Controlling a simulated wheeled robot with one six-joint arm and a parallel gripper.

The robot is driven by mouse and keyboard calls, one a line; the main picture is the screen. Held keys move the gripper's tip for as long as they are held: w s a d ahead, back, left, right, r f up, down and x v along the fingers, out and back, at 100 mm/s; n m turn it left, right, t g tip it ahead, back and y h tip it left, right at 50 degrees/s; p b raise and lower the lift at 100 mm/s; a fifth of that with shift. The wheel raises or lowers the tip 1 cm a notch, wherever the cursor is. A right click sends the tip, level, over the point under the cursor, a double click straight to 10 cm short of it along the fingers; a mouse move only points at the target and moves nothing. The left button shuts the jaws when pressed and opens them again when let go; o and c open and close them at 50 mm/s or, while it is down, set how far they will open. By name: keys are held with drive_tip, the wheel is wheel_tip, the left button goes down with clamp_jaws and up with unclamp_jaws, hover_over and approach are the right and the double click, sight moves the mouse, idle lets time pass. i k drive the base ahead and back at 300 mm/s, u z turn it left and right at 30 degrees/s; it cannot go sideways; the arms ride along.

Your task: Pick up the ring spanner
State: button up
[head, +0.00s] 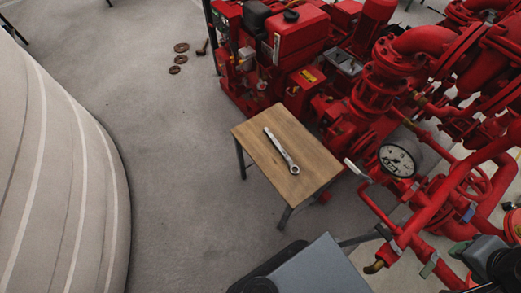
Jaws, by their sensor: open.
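The ring spanner (281,150) is silver and lies flat on a small wooden-topped table (312,168) in the middle of the head view. It lies at a slant, with its larger ring end toward the near right and its narrower end toward the far left. Nothing covers it, and the table top is otherwise bare. My gripper is not clearly visible in this view.
Red pump machinery (297,40) stands close behind and right of the table. Rusty rings (181,58) lie on the far floor. A large pale curved body (60,170) fills the left. Floor left of the table is clear.

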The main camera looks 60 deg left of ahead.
sight(265, 130)
drive_tip(key=u, duration=3.85)
drive_tip(key=i, duration=1.55)
drive_tip(key=z, duration=2.75)
